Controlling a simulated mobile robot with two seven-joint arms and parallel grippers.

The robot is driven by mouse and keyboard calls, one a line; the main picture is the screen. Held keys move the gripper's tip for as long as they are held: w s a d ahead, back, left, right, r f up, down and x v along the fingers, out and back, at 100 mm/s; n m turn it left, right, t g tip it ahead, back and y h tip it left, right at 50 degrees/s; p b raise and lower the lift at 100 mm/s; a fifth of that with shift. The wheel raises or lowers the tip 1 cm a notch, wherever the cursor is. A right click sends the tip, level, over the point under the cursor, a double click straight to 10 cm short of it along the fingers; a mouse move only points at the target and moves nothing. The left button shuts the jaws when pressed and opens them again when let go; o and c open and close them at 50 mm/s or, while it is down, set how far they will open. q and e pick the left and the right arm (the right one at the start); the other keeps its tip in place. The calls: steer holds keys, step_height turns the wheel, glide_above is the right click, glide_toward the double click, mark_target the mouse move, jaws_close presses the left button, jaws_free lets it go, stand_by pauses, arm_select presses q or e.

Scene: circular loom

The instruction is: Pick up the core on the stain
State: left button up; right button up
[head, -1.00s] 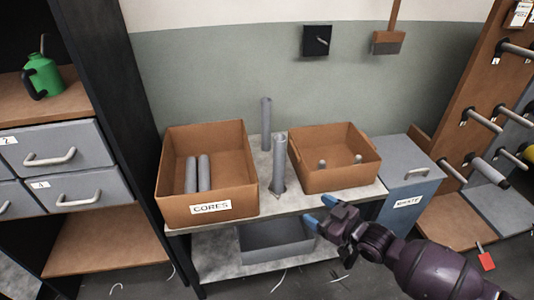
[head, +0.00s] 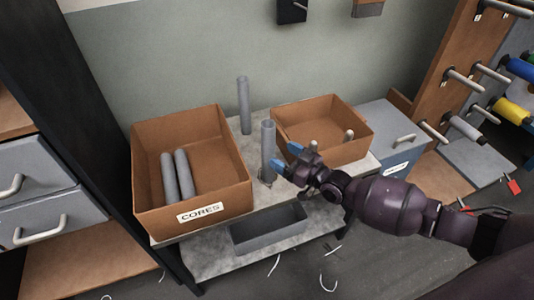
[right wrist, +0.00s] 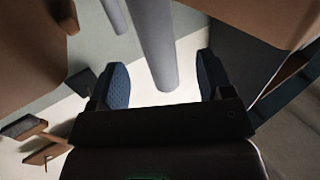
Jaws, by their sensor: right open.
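Two grey tube cores stand upright on the grey shelf top between the two brown boxes. The nearer core (head: 268,145) has a dark mark, likely the stain, at its foot, partly hidden. The farther core (head: 243,105) stands behind it to the left. My right gripper (head: 287,157), with blue fingertips, is open just right of the nearer core. In the right wrist view a core (right wrist: 153,40) shows between the spread fingers (right wrist: 164,85), with a gap on both sides. My left gripper is not in view.
The box labelled CORES (head: 240,190) at left holds two lying cores. A smaller brown box (head: 330,150) stands close behind my right gripper. A grey bin (head: 270,232) sits on the lower shelf. A grey-blue waste bin (head: 392,140) stands at right.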

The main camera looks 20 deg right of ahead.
mark_target(270, 143)
steer(key=shift+w+a+r, duration=0.2)
steer(key=shift+w+a, duration=0.2)
steer(key=shift+w, duration=0.3)
steer(key=w, duration=0.1)
steer(key=w+a, duration=0.1)
steer(key=w+r, duration=0.1)
steer(key=shift+w+a+r, duration=0.1)
steer(key=shift+w+a, duration=0.15)
steer(key=shift+a, duration=0.15)
steer(key=shift+w+a, duration=0.2)
steer(key=shift+w, duration=0.2)
steer(key=shift+c, duration=0.7)
steer(key=c, duration=1.1)
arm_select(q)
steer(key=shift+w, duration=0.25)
arm_select(e)
steer(key=shift+r, duration=0.1)
steer(key=shift+r, duration=0.1)
